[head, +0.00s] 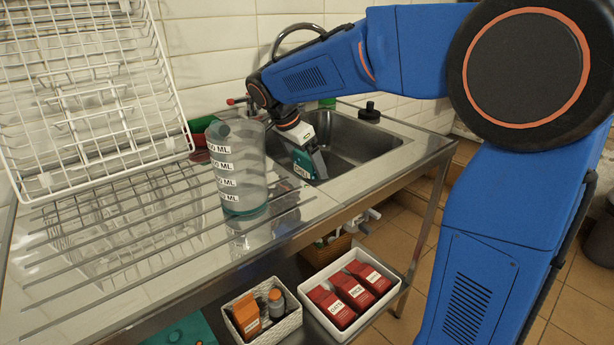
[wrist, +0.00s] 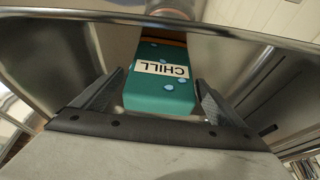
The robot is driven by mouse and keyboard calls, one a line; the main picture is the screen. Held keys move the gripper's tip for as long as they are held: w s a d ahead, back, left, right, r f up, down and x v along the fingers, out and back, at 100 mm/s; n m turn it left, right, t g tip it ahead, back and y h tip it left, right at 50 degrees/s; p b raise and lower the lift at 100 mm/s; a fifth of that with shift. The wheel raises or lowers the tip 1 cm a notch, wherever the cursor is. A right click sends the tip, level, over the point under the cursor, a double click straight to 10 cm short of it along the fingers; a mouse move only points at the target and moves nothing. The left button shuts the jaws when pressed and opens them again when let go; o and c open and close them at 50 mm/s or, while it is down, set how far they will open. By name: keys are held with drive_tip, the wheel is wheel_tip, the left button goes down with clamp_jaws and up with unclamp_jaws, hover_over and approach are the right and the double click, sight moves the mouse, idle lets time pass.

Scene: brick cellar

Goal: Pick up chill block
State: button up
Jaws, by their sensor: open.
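The chill block is a teal block with a white CHILL label and light blue drop marks. In the wrist view the chill block (wrist: 160,88) lies between my two open fingers, its label upside down. In the head view the chill block (head: 303,166) shows at the near left edge of the sink, partly covered by my gripper. My gripper (wrist: 155,100) is open, with one finger on each side of the block. In the head view my gripper (head: 314,160) points down into the sink. Whether the fingers touch the block I cannot tell.
A clear measuring jug (head: 238,180) stands on the steel drainboard, left of the gripper. The metal sink (head: 355,140) has a raised rim around the block. A white wire rack (head: 85,80) leans at the left. White bins (head: 335,325) sit on a lower shelf.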

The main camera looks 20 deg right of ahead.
drive_tip(key=shift+c, duration=0.7)
drive_tip(key=c, duration=1.3)
